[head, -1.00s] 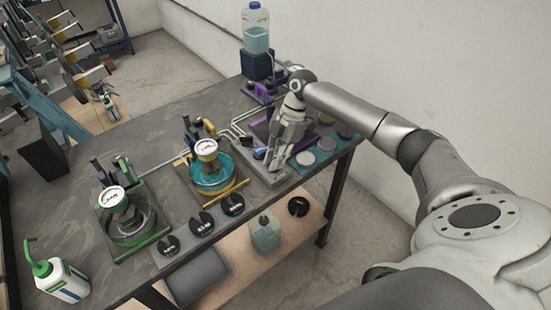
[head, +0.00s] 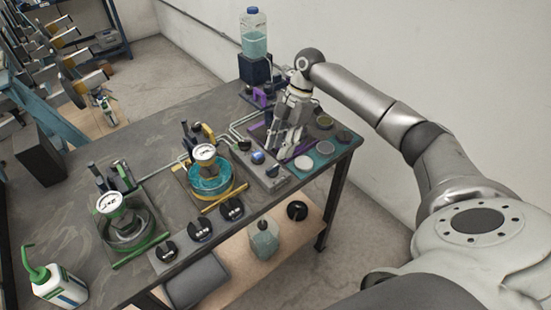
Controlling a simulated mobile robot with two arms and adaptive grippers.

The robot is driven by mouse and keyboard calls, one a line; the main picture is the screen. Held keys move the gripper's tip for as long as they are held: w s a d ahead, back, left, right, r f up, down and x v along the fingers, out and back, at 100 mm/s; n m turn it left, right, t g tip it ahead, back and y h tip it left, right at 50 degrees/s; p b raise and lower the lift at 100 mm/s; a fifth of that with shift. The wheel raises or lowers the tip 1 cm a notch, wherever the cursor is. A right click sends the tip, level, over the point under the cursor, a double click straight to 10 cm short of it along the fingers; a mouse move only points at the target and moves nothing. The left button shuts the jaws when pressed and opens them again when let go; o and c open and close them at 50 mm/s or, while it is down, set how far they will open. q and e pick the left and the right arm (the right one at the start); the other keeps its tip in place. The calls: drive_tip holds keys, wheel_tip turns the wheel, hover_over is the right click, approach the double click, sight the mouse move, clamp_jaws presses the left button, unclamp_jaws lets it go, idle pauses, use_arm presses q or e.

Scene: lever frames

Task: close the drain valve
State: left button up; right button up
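I cannot tell for certain which part is the drain valve. A small grey control block (head: 272,178) with a blue knob (head: 258,158) and a black knob (head: 244,145) sits at the front of the table, right of the yellow station. No held thing shows; the finger gap is too small to judge. My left gripper is not in view.
Gauge stations with a green bar (head: 142,250) and a yellow bar (head: 224,198) stand to the left. Round discs (head: 304,162) lie right of my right gripper. A bottle of blue liquid (head: 254,40) stands behind. Black knobs (head: 232,208) line the front edge. A white bottle (head: 60,287) stands front left.

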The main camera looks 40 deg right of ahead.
drive_tip(key=v, duration=0.5)
drive_tip(key=shift+d+r, duration=0.1)
drive_tip(key=shift+r, duration=0.1)
idle(0.6)
